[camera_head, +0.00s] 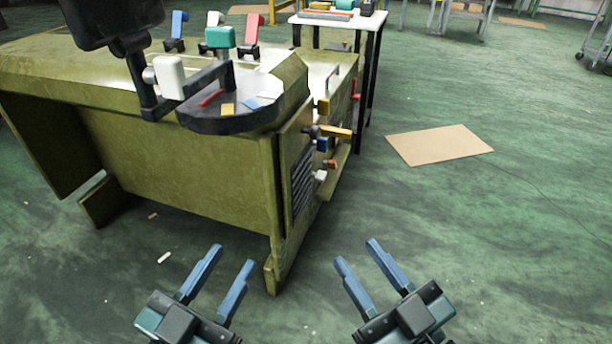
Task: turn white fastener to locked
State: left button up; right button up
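Several white parts are on the olive chassis (190,170), and I cannot tell which one is the fastener. A small white knob (320,176) is low on its right end face. A white upright lever (214,19) stands at the back of the top, partly behind a teal one. A white block (169,77) is on the dark bracket at the front. Locked or unlocked marks are too small to read. My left gripper (232,258) and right gripper (356,252) are both open and empty, low in front of the chassis, touching nothing.
Blue (177,24), teal (220,37) and red (252,30) levers stand on the chassis top. A dark round tray (225,121) juts out at the front. Yellow (336,132) and blue (322,145) handles stick out from the right end. Cardboard (438,144) lies on open green floor.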

aim_at(319, 177)
jog(key=i+l+u, duration=0.1)
jog(key=l+u, duration=0.95)
jog(key=l, duration=1.7)
jog(key=k+l+u, duration=0.1)
jog(key=l, duration=1.5)
jog(key=k+l+u, duration=0.1)
jog(key=l, duration=0.7)
jog(key=i+j, duration=0.2)
jog(key=i, duration=0.15)
jog(key=i+j, duration=0.2)
jog(key=j, duration=0.15)
jog(key=i+j, duration=0.25)
